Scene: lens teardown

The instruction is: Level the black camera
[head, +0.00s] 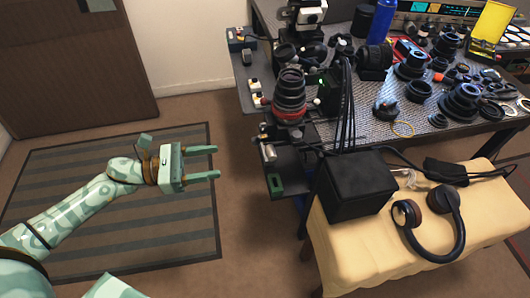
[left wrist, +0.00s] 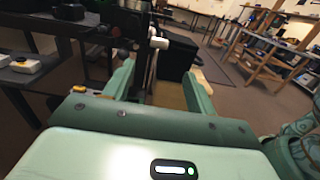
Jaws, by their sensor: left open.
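A black camera-like assembly (head: 290,92) with a ribbed, red-ringed lens pointing up stands at the left side of the workbench. Its body is hard to make out, and I cannot tell its exact tilt. My left gripper (head: 214,162) is open and empty over the floor, left of the bench, with its fingers pointing right toward the lower platform (head: 277,184). In the left wrist view the open fingers (left wrist: 157,80) have dark bench parts and a white knob (left wrist: 158,43) beyond them. My right gripper is not in view.
A black box (head: 353,185) and headphones (head: 433,222) sit on a cloth-covered table (head: 385,262) at lower right. Cables hang down to the box. Several lenses and tools crowd the metal bench (head: 362,129). The floor around the striped mat (head: 90,190) is clear.

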